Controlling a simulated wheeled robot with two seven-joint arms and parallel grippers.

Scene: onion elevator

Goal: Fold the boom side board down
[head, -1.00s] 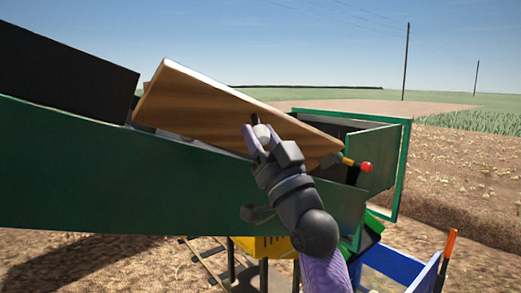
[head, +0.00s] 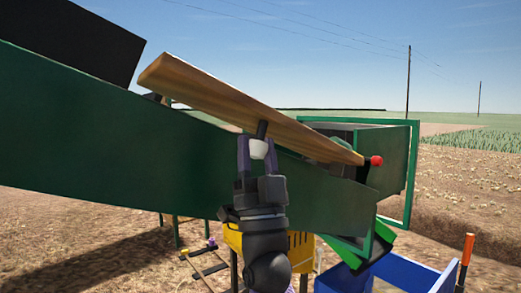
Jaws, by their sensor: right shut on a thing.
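The boom side board (head: 225,92) is a long wooden plank along the top edge of the green boom (head: 110,145). It slopes down from upper left to lower right, and I see it nearly edge-on. A short dark handle with a pale knob (head: 258,149) sticks out from its lower edge. My right gripper (head: 257,152) is shut on this knob, its fingers on either side of it, in front of the boom's green side. My left gripper is not in view.
A red-tipped lever (head: 375,161) sits by the board's right end, close to a green frame (head: 414,175). A black panel (head: 75,40) stands at upper left. Below are a yellow box (head: 300,250), a blue crate (head: 405,272) and an orange-topped post (head: 468,248).

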